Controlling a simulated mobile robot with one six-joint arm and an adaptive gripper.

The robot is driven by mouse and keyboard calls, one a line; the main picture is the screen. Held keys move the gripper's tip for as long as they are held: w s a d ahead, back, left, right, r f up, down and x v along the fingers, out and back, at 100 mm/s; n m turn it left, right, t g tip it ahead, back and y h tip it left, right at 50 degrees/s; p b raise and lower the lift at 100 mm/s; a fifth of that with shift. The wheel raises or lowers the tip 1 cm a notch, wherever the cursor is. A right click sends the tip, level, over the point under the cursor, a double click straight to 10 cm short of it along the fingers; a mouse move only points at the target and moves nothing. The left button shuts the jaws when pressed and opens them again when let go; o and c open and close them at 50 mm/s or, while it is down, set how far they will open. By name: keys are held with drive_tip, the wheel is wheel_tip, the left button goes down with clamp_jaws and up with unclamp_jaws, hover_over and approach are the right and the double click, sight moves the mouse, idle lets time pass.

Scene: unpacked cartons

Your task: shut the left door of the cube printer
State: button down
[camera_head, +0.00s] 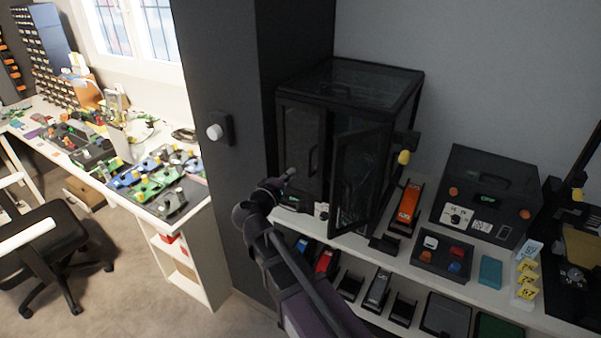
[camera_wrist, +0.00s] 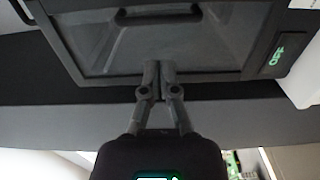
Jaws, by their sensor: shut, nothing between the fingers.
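The cube printer (camera_head: 345,85) is a dark box with clear panels and black frames, standing on the white shelf. Its left door (camera_head: 298,145), with a dark upright handle, looks flush or nearly flush with the front; a small gap cannot be ruled out. Its right door (camera_head: 358,180) stands ajar, swung outward. My gripper (camera_head: 289,172) is shut and empty in front of the left door. In the wrist view the closed fingertips (camera_wrist: 160,68) overlap the frame edge of a door panel (camera_wrist: 150,40) with a handle; whether they touch cannot be told.
A green-lit OFF display (camera_wrist: 283,55) is beside the panel. An orange-topped device (camera_head: 405,205), a control box (camera_head: 485,195) and small cards (camera_head: 527,272) stand to the right.

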drive_tip(key=s+d+v, duration=0.1)
drive_tip(key=v, duration=0.8)
drive_tip(key=shift+d, duration=0.3)
drive_tip(key=shift+s+f, duration=0.1)
drive_tip(key=shift+s, duration=0.05)
